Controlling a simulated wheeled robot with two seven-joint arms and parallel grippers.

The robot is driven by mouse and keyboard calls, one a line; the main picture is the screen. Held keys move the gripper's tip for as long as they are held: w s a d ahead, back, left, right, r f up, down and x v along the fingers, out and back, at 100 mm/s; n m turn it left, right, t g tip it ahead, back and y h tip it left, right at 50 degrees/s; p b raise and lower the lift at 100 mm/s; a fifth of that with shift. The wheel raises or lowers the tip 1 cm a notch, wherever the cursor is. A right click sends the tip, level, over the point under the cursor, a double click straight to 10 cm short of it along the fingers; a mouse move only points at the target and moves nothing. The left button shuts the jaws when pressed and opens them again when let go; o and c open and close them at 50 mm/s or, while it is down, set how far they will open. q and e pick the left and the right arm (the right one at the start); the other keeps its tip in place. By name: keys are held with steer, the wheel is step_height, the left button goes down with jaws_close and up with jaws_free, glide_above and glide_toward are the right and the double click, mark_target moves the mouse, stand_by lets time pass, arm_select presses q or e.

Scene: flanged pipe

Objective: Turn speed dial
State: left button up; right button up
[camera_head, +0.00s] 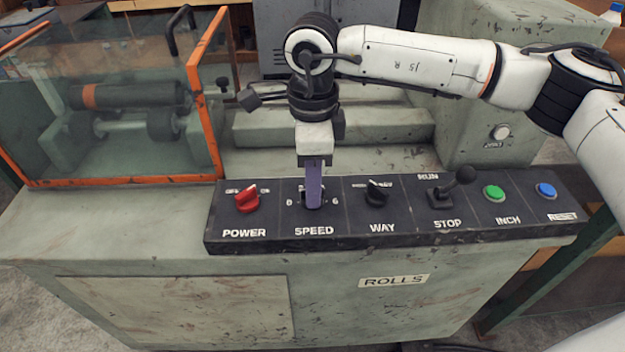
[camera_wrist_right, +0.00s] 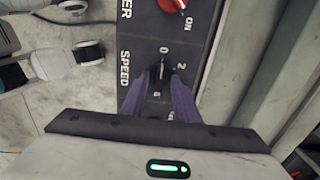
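The speed dial (camera_head: 306,194) is a black knob above the word SPEED on the dark control panel, mostly hidden by my right gripper in the head view. My right gripper (camera_head: 314,205) points down at it with purple fingers. In the right wrist view the dial (camera_wrist_right: 157,76) shows between the two fingertips of my right gripper (camera_wrist_right: 162,82), with marks 0, 2 and 6 around it. A finger is on each side of the dial; whether they press on it is not clear.
The red power switch (camera_head: 247,201) is left of the dial, the black way switch (camera_head: 376,193) right. Farther right are the run/stop lever (camera_head: 448,188), green inch button (camera_head: 494,193) and blue reset button (camera_head: 545,190). An orange-framed glass guard (camera_head: 203,100) stands behind left.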

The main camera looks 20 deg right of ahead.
jaws_close()
steer(key=shift+m, duration=0.5)
steer(key=shift+m+b, duration=0.55)
steer(key=shift+m, duration=0.05)
steer(key=m+b, duration=0.1)
steer(key=m, duration=0.2)
steer(key=shift+m, duration=0.3)
steer(key=m+b, duration=0.1)
steer(key=m, duration=0.3)
steer(key=shift+m+b, duration=0.3)
steer(key=shift+m, duration=0.6)
steer(key=shift+r, duration=0.1)
steer(key=shift+w, duration=0.1)
